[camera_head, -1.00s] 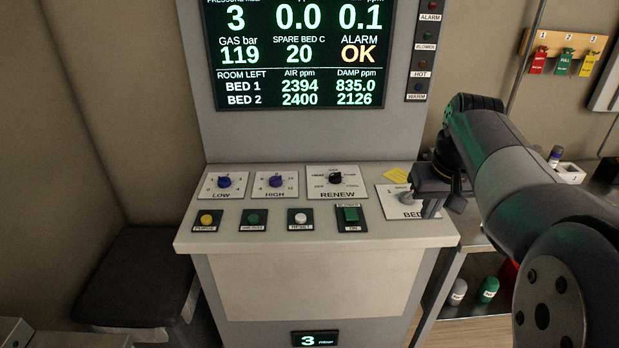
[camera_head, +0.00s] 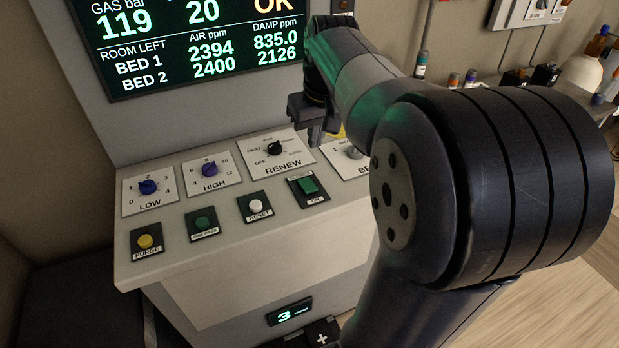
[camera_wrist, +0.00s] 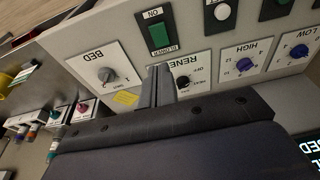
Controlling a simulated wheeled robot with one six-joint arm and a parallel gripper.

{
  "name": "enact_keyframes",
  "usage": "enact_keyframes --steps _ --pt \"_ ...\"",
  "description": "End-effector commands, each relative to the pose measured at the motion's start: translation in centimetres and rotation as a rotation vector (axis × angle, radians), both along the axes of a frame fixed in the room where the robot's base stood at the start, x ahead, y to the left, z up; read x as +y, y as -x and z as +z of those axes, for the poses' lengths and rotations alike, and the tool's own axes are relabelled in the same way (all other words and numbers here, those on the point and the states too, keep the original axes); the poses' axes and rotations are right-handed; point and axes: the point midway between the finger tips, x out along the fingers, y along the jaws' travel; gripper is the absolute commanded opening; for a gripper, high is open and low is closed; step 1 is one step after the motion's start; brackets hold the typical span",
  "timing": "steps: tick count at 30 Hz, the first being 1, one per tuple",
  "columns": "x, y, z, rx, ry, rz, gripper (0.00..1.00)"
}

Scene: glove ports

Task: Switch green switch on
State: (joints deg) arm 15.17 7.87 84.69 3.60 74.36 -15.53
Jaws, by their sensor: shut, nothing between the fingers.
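The green switch (camera_head: 308,185) is a green rocker on a black plate at the right of the panel's front row, with an ON label at its near edge. It also shows in the wrist view (camera_wrist: 160,36), where the picture is upside down and its other label reads BLOWER. My gripper (camera_head: 318,140) is shut and empty. It hangs above the panel between the RENEW dial and the BED dial, behind the switch and apart from it. In the wrist view my fingertips (camera_wrist: 159,68) point toward the switch.
The RENEW dial (camera_head: 274,148) and the partly hidden BED dial (camera_wrist: 105,74) flank my fingers. A white RESET button (camera_head: 256,205), a green button (camera_head: 203,223) and a yellow PURGE button (camera_head: 146,241) are left of the switch. The display (camera_head: 190,50) rises behind.

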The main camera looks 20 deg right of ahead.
Motion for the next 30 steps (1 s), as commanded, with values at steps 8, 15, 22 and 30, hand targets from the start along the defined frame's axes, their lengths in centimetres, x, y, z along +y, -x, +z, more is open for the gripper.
enact_keyframes --steps 8,15,22,30 --pt "0.0 -0.5 -2.1 0.004 -0.001 0.0 0.0" --pt "0.0 -1.6 -7.1 0.007 -0.002 0.0 0.0" --pt "0.0 -2.1 -11.2 0.005 -0.001 -0.001 0.0" --pt "0.0 -1.9 -13.6 0.001 -0.001 0.0 0.0"
